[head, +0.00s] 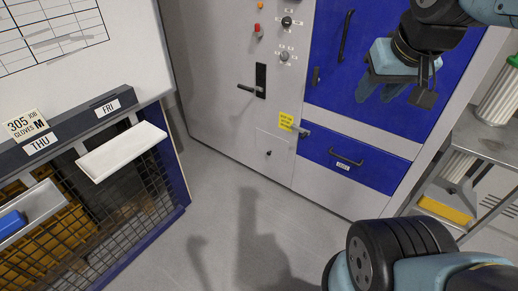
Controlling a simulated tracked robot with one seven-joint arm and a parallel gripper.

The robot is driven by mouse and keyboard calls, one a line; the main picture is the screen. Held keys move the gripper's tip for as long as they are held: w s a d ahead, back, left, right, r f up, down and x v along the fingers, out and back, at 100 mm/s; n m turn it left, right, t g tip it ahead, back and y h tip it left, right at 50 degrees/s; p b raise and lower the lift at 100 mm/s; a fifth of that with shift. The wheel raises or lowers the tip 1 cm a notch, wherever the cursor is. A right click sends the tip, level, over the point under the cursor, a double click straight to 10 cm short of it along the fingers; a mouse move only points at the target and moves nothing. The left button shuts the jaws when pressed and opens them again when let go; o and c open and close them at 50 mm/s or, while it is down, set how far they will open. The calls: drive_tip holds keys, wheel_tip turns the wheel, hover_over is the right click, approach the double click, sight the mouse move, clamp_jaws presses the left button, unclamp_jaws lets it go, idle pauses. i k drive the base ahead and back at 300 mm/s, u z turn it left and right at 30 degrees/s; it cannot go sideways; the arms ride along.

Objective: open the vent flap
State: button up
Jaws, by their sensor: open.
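No part is readably marked as the vent flap. A blue lower panel (368,168) with a black bar handle (346,158) and a small white label is shut, low on the grey cabinet. A small grey square panel (272,145) with a dark knob is also shut, to its left. I cannot tell which is the flap. My gripper (408,80) is at the upper right, in front of the large blue door (365,50). It is open, with nothing seen in it, and appears above the lower panel. My arm hides part of the door.
A black lever (247,88), buttons and knobs (286,22) are on the cabinet front. A yellow label (286,120) is beside a small latch (300,130). A mesh rack with white trays (122,152) stands left, a metal table (490,140) right. Grey floor (270,220) between is clear.

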sight(273, 146)
drive_tip(key=z, duration=0.45)
drive_tip(key=i, duration=1)
drive_tip(key=u, duration=0.45)
